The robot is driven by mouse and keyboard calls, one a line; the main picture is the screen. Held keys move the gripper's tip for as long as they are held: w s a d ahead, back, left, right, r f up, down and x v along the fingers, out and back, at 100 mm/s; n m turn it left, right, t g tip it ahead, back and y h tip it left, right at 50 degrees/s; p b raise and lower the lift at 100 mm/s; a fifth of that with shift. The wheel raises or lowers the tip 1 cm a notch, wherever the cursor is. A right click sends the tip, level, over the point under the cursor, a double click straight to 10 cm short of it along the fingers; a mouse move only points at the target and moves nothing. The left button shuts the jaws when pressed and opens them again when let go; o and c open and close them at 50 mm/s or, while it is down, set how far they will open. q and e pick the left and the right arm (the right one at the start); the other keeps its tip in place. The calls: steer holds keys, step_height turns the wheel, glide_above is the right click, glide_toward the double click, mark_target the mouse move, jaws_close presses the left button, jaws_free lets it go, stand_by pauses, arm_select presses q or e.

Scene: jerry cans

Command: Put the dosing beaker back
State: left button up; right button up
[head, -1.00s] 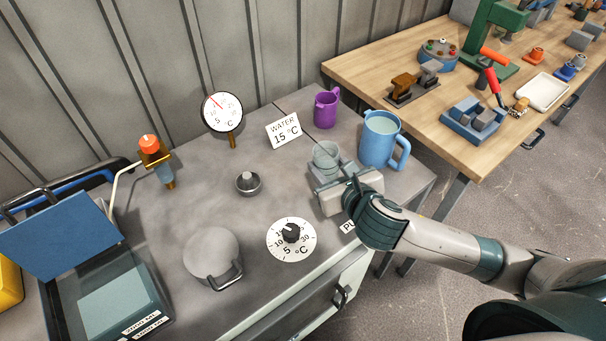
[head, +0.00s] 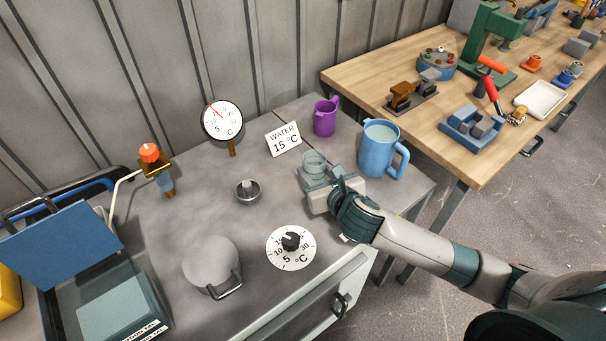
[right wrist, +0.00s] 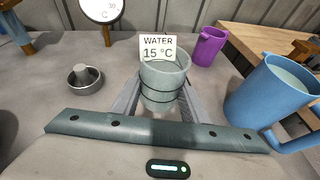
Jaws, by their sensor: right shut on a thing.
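The dosing beaker (head: 314,161) is a small clear cup with dark bands around it. It also shows upright between the fingers in the right wrist view (right wrist: 163,82). My right gripper (head: 318,176) is shut on it, with one finger on each side. Whether the beaker's base touches the grey bench is hidden by the gripper. My left gripper is not in view.
A blue jug (head: 377,150) stands close right of the beaker, and a purple mug (head: 325,117) stands behind. A "WATER 15 °C" sign (head: 283,139) is behind left.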

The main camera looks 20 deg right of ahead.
steer(key=x, duration=0.7)
steer(key=shift+s+a+f+p, duration=0.25)
steer(key=shift+a+f+p, duration=0.05)
steer(key=shift+a+f, duration=0.1)
steer(key=shift+f, duration=0.15)
steer(key=shift+f, duration=1.9)
steer(key=o, duration=1.1)
steer(key=shift+f, duration=0.1)
steer(key=shift+s, duration=0.15)
steer(key=v, duration=1.2)
steer(key=shift+b, duration=0.35)
